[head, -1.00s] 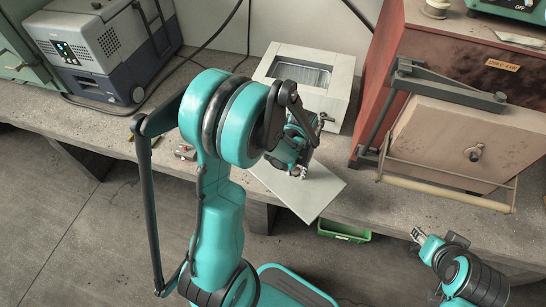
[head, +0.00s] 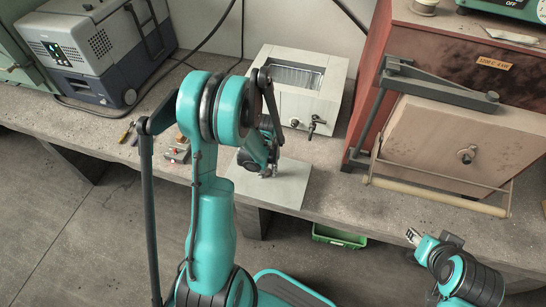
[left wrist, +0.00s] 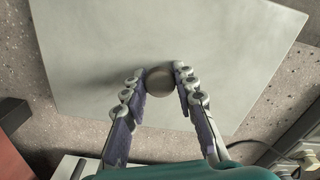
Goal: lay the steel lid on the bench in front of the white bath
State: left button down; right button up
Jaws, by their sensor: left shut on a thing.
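The steel lid (head: 292,186) is a flat, pale grey square plate with a round knob (left wrist: 160,86). My left gripper (head: 268,170) is shut on the knob, with one finger on each side of it in the left wrist view (left wrist: 160,88). The lid is about level, in front of the white bath (head: 325,100) near the bench's front edge. I cannot tell whether it touches the bench. The bath's top opening is uncovered, and its taps face the lid. My right gripper (head: 413,237) is at the lower right, away from the lid; its finger gap is unclear.
The concrete bench (head: 90,117) carries a grey-blue cooler box (head: 95,50) at left and a red furnace (head: 460,45) with a pale door (head: 440,145) at right. Small tools and a small red-and-grey item (head: 177,153) lie left of my arm. A green crate (head: 340,237) is below the bench edge.

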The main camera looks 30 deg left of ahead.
pick_arm(q)
jog(key=w, duration=0.3)
jog(key=w+a+b, duration=0.1)
jog(key=w, duration=0.2)
jog(key=w+a, duration=0.1)
jog(key=w, duration=0.2)
jog(key=shift+w+a, duration=0.15)
jog(key=shift+w, duration=0.2)
jog(key=shift+f+b, duration=1.05)
jog(key=shift+f, duration=0.7)
jog(key=shift+f, duration=0.2)
jog(key=c, duration=1.3)
grip_release()
jog(key=shift+o, duration=0.5)
jog(key=shift+r, duration=0.1)
